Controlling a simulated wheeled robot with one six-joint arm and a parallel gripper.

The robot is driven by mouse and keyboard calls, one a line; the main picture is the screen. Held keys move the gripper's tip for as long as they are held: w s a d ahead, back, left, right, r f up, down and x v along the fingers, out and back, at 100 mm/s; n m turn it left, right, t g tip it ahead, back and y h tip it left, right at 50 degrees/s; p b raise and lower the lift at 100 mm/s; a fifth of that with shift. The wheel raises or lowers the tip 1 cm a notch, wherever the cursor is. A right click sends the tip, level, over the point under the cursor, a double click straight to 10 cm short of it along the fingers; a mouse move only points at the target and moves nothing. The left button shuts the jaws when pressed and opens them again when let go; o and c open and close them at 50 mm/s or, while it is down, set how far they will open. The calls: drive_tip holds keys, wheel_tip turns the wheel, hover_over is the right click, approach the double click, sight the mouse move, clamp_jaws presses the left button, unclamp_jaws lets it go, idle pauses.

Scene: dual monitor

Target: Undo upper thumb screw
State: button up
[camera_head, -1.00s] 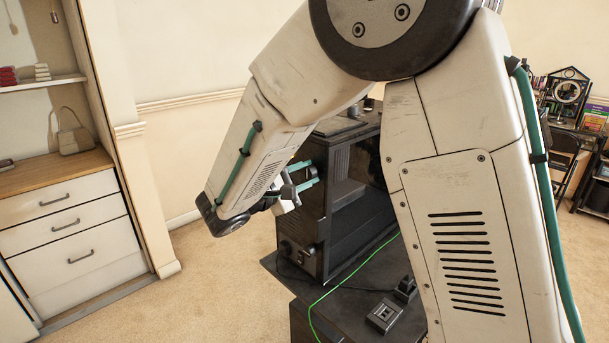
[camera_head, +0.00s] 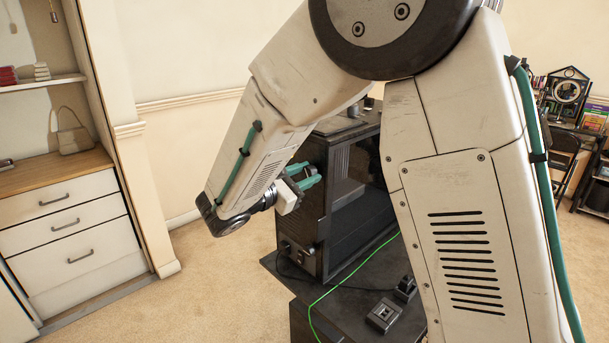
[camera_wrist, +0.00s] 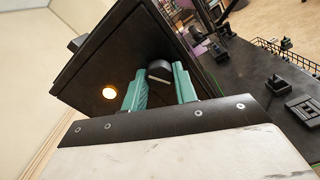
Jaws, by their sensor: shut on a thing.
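The dual monitor (camera_head: 352,225) is a dark box-like cabinet with glossy dark panes, standing on a dark stand. My gripper (camera_head: 307,174) has teal fingers and reaches the upper part of the cabinet's left side face. In the wrist view, my gripper (camera_wrist: 161,80) is shut on a black rounded knob, the upper thumb screw (camera_wrist: 159,71), between its fingertips. Contact on both sides is hard to make out. In the head view the fingers hide this screw. The cabinet's side panel (camera_wrist: 82,80) fills the area behind the fingers in the wrist view.
A round lit lamp (camera_wrist: 110,92) glows on the side panel, left of the fingers. A dark knob (camera_head: 285,247) sits low on the cabinet. A green cable (camera_head: 345,283) crosses the stand, beside a small switch box (camera_head: 383,315). White drawers (camera_head: 65,225) stand at left.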

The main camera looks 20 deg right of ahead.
drive_tip(key=o, duration=1)
drive_tip(key=shift+c, duration=0.2)
drive_tip(key=v, duration=0.8)
